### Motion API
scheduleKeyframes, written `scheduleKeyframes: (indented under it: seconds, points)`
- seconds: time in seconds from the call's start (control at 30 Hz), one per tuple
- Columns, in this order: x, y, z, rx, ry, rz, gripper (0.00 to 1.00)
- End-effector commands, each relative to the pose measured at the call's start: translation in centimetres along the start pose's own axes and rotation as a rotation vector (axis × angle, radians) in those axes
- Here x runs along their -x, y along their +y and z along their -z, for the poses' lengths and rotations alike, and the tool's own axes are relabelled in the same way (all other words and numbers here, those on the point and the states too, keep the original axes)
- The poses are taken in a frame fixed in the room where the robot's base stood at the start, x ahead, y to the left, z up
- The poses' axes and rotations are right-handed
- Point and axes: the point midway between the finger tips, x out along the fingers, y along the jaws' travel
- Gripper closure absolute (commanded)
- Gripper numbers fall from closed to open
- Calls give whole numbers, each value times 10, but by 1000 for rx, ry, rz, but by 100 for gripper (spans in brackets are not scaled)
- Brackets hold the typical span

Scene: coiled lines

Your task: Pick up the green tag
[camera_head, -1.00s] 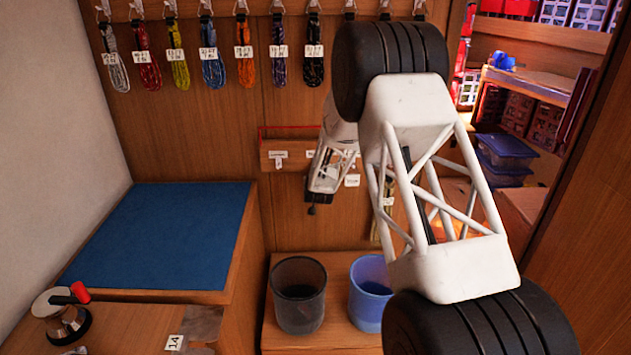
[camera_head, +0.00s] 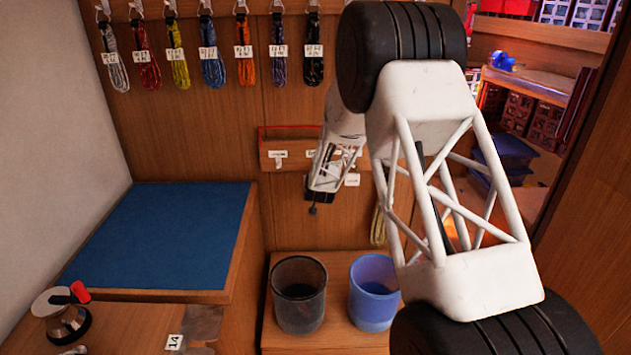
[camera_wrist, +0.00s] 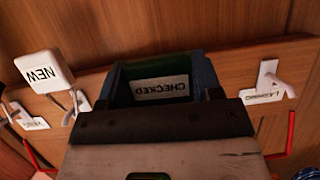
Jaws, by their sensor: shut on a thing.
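The green tag (camera_wrist: 160,89) shows in the wrist view, dark green with a white label reading CHECKED upside down. It sits between the fingers of my gripper (camera_wrist: 162,82), which is shut on it. In the head view my gripper (camera_head: 316,197) is in front of the wooden wall, just below the hook rail. I cannot make out the green tag in the head view. The wrist view does not show clearly whether the tag touches the rail behind it.
A white NEW tag (camera_wrist: 43,73) hangs left of my gripper on the wooden rail (camera_wrist: 236,78). An empty hook (camera_wrist: 275,84) is to the right. Below stand a dark bin (camera_head: 299,318) and a blue bin (camera_head: 373,312). A clear blue mat (camera_head: 160,235) lies left. Coiled lines hang above.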

Motion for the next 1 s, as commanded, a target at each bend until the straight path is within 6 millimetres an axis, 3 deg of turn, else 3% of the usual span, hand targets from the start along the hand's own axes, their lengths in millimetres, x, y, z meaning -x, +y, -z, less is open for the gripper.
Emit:
scheduleKeyframes:
  seconds: [0.6,1.0]
  points:
    - [88,0,8,0,1,0,68]
    - [119,0,10,0,0,0,68]
